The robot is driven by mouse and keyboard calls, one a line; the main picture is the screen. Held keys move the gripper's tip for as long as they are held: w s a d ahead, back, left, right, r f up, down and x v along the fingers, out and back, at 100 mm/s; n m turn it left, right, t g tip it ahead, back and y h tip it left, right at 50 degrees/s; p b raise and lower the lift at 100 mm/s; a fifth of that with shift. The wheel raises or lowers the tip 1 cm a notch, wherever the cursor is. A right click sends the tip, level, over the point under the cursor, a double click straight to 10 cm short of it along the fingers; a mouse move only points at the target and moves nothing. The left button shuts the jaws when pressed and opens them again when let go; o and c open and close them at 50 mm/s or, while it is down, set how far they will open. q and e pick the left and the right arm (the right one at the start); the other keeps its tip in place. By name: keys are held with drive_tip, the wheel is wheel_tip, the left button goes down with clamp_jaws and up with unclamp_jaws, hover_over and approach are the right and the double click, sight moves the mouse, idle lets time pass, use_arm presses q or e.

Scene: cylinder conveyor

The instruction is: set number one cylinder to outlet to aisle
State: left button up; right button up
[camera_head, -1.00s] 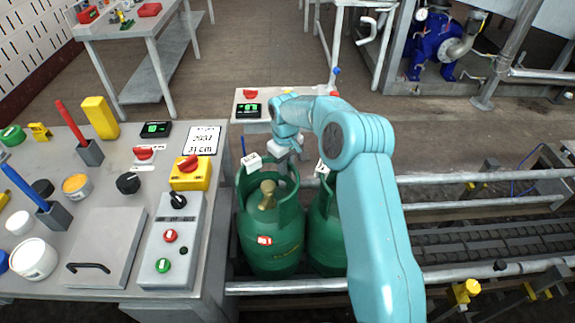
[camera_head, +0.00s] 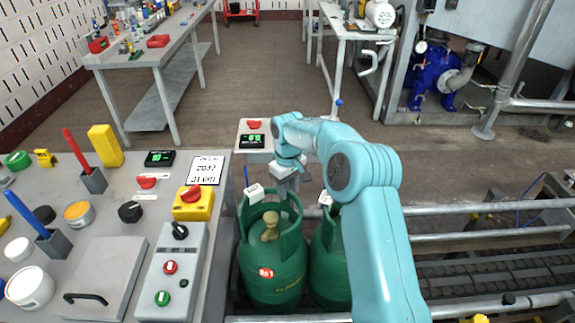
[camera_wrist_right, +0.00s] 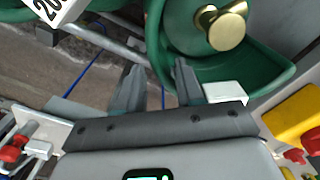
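A green gas cylinder (camera_head: 275,274) with a brass valve and a small red-and-white label stands upright at the near end of the conveyor. A white tag (camera_head: 254,194) sits at its collar. A second green cylinder (camera_head: 328,268) stands just right of it, partly behind my right arm. My right gripper (camera_head: 290,184) is at the back right of the first cylinder's collar. In the right wrist view the two fingers (camera_wrist_right: 158,78) are apart, close to the green collar (camera_wrist_right: 215,85); I cannot tell whether they touch it. My left gripper is out of view.
Left is a grey bench with a control box (camera_head: 173,275), a yellow switch box (camera_head: 193,204) and several pots. A small stand with a display (camera_head: 252,141) is behind the cylinders. Conveyor rails (camera_head: 470,237) run right.

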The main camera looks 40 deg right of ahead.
wheel_tip(320, 180, up, 13)
drive_tip(key=p, duration=0.1)
drive_tip(key=shift+f, duration=0.1)
